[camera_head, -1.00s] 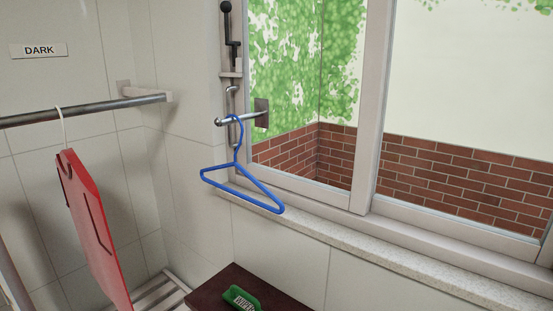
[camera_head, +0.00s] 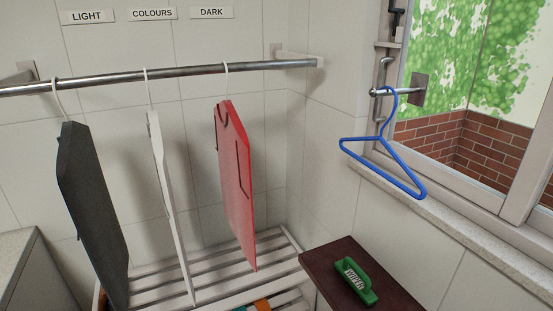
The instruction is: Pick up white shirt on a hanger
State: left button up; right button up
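A white shirt (camera_head: 165,205) hangs on a white hanger from the metal rail (camera_head: 200,70). It is seen nearly edge-on, between a dark grey shirt (camera_head: 88,205) on its left and a red shirt (camera_head: 236,180) on its right. The white shirt's lower end hangs down close to the white slatted rack. Neither of my grippers shows in the head view.
A blue hanger (camera_head: 383,150) hangs empty from a hook by the window. A green brush (camera_head: 356,281) lies on a dark brown surface (camera_head: 318,262). A white slatted rack (camera_head: 215,268) lies below the shirts. LIGHT, COLOURS and DARK labels are on the wall.

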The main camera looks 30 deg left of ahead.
aim_at(153, 127)
jog(key=k+j+u, duration=0.1)
jog(key=u, duration=0.3)
jog(key=j+u, duration=0.55)
jog(key=u, duration=0.25)
jog(key=k, duration=0.05)
